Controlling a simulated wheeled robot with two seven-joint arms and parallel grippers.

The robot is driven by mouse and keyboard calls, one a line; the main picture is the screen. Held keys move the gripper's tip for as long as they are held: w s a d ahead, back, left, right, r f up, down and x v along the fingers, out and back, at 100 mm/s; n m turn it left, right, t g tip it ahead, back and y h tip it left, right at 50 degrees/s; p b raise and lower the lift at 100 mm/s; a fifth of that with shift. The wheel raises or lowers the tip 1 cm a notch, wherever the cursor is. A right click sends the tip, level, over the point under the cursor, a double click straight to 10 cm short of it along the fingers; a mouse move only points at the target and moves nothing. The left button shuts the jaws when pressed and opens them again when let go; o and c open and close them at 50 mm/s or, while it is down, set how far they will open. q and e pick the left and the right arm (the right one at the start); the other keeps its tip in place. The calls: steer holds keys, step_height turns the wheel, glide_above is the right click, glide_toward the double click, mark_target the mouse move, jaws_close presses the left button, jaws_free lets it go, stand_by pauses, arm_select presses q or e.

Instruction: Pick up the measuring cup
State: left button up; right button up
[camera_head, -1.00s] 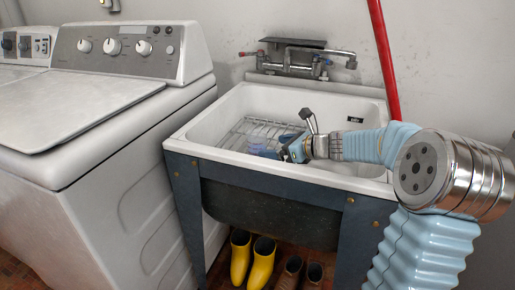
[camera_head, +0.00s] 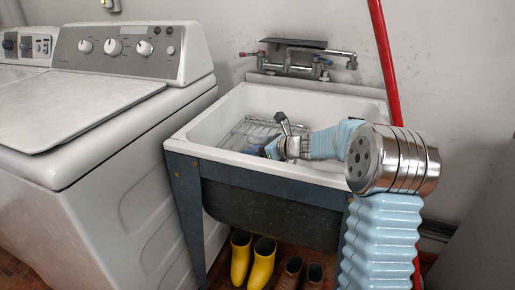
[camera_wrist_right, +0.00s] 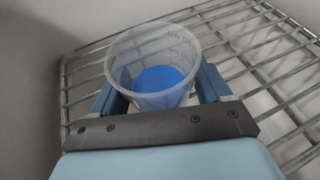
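The measuring cup (camera_wrist_right: 152,60) is translucent with a blue bottom and faint markings on its wall. In the right wrist view it is between the two fingers of my right gripper (camera_wrist_right: 160,84). The fingers look apart, one at each side of the cup, with a thin gap at the right one; contact on the left is unclear. In the head view my right gripper (camera_head: 272,149) is low inside the utility tub (camera_head: 215,118), and the cup is largely hidden there. My left gripper is not in view.
A wire rack (camera_wrist_right: 262,50) lies beneath the cup in the tub. The tub's front rim (camera_head: 250,164) passes below my right forearm. A faucet (camera_head: 300,62) is on the back wall, and a red pole (camera_head: 385,60) leans right. A washer (camera_head: 110,150) stands left; yellow boots (camera_head: 261,262) are below.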

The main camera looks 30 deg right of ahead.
steer(key=c, duration=0.7)
steer(key=shift+r, duration=0.2)
steer(key=shift+r+p, duration=0.35)
steer(key=shift+r, duration=0.5)
step_height(320, 180, up, 26)
steer(key=shift+f+p, duration=0.15)
steer(key=shift+p, duration=0.75)
